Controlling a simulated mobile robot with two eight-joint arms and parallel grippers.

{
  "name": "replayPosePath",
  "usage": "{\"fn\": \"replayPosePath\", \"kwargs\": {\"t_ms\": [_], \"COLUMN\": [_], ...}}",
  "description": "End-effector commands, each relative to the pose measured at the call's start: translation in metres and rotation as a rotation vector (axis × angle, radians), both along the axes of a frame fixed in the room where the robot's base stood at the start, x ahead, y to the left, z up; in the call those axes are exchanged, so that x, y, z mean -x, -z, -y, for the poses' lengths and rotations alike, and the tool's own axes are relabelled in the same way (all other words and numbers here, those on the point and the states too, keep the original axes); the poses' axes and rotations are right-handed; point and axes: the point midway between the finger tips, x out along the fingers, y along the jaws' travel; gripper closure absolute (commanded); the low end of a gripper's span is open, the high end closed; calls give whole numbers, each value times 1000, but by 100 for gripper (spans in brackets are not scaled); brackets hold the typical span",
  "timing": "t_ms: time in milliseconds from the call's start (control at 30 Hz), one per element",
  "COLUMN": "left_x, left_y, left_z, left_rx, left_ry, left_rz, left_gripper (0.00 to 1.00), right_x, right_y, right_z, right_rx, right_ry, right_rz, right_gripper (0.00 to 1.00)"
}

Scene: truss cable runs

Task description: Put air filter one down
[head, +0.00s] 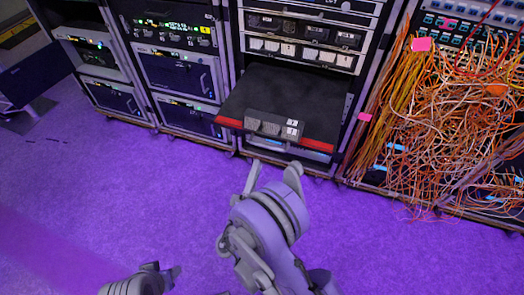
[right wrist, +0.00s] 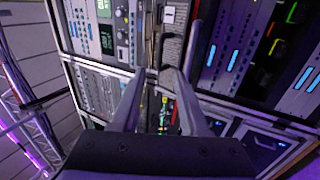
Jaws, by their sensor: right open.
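A black shelf (head: 283,88) with red front corners is pulled out of the middle rack. Two small grey textured blocks (head: 270,128) sit side by side at its front edge, beside two white numbered labels (head: 292,127). I cannot tell which of them, if any, is air filter one. My right gripper (head: 273,168) is open and empty, below and in front of the shelf's front edge. In the right wrist view its fingers (right wrist: 154,76) are apart with rack equipment behind them. My left gripper (head: 163,270) is low at the bottom edge, its jaws unclear.
Equipment racks (head: 176,72) with lit panels stand to the left of the shelf. A dense tangle of orange and white cables (head: 450,125) hangs over the rack on the right. The purple floor (head: 110,195) in front is clear.

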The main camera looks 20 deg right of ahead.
Motion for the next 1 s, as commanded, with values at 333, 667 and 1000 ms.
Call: {"fn": "replayPosePath", "kwargs": {"t_ms": [333, 667, 1000], "left_x": [-6, -6, -6], "left_y": [39, 40, 40], "left_z": [0, 0, 0], "left_rx": [0, 0, 0], "left_ry": [0, 0, 0], "left_rz": [-9, -9, -9], "left_gripper": [50, 50, 50], "right_x": [21, 19, 30], "right_y": [14, 12, 38], "right_z": [-15, -2, 113], "right_rx": [0, -36, -514], "right_ry": [-1, 25, 235], "right_rz": [-1, -39, -429], "right_gripper": [56, 56, 56]}}
